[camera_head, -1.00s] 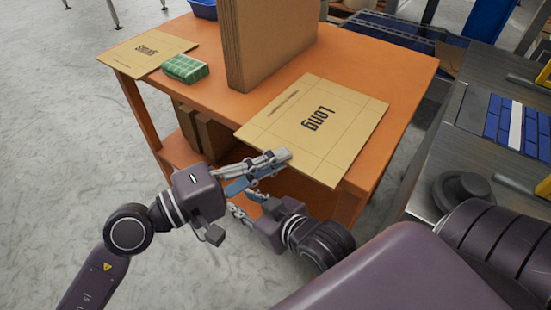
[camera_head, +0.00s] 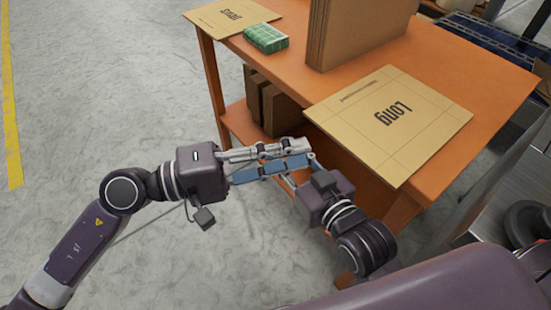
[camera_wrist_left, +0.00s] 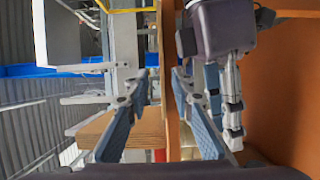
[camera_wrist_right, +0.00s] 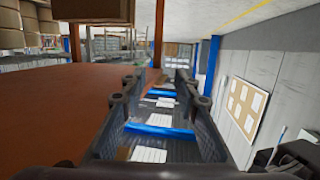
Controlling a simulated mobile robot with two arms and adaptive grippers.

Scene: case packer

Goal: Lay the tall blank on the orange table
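The orange table (camera_head: 480,75) stands ahead. A flat cardboard blank marked "Long" (camera_head: 365,140) lies near its front edge. A smaller flat blank, its label upside down (camera_head: 220,20), lies at the far left corner. Thick upright cardboard (camera_head: 350,40) stands on the tabletop. No visible label reads "tall", so I cannot tell which piece is the tall blank. My left gripper (camera_head: 302,153) is open and empty in front of the table; its fingers show apart in the left wrist view (camera_wrist_left: 160,80). My right gripper is close beside it, open and empty in the right wrist view (camera_wrist_right: 160,85).
A green packet (camera_head: 266,39) sits beside the smaller blank. Brown cardboard pieces (camera_head: 280,108) stand on the table's lower shelf. The floor left of the table is clear, with a yellow line (camera_head: 10,110).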

